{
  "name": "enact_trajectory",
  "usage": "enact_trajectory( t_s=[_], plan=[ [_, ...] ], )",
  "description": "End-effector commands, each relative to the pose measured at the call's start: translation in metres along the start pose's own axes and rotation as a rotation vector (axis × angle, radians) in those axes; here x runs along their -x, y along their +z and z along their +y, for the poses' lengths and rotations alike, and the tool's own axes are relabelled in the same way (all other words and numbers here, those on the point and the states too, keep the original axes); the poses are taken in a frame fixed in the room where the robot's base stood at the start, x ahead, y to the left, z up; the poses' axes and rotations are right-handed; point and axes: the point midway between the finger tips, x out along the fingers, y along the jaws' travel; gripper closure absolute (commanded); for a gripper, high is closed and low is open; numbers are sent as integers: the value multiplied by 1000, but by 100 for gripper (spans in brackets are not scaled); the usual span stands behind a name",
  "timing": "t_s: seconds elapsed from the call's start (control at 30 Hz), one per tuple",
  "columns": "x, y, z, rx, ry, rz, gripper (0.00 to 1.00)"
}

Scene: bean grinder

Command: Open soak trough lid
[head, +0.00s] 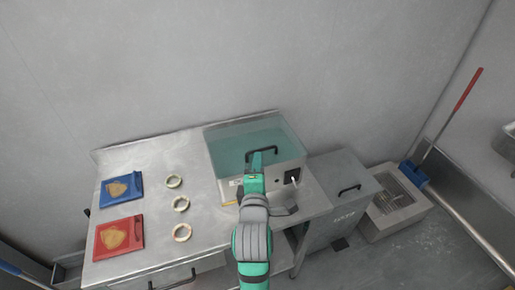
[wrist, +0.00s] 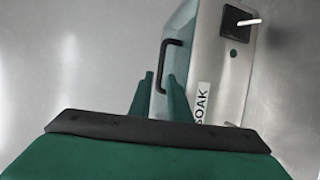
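The soak trough (head: 275,182) is a metal box on the steel table, with a teal see-through lid (head: 228,142) that lies shut. A black bar handle (head: 270,149) is on the lid. In the wrist view the trough (wrist: 215,70) stands on its side in the picture, with its SOAK label (wrist: 202,103) and the handle (wrist: 166,62). My green gripper (head: 256,160) is in front of the handle and partly covers it in the head view.
A blue board (head: 121,189), a red board (head: 119,236) and pale rings (head: 181,203) lie on the table's left part. A lidded metal bin (head: 340,195) stands to the right. A lever (head: 293,181) is on the trough's front. A wall is close behind the trough.

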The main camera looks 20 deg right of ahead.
Motion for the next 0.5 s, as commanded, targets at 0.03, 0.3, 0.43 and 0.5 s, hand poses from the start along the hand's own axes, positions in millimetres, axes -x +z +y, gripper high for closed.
enact_trajectory(
  t_s=[0.03, 0.3, 0.43, 0.5],
  plan=[
    [-11, 4, 0, -1, -1, -6, 83],
    [-55, 2, 0, -2, 0, -2, 83],
    [-68, -4, 0, -1, 0, 5, 83],
    [-72, -5, 1, 0, 1, 7, 83]
  ],
)
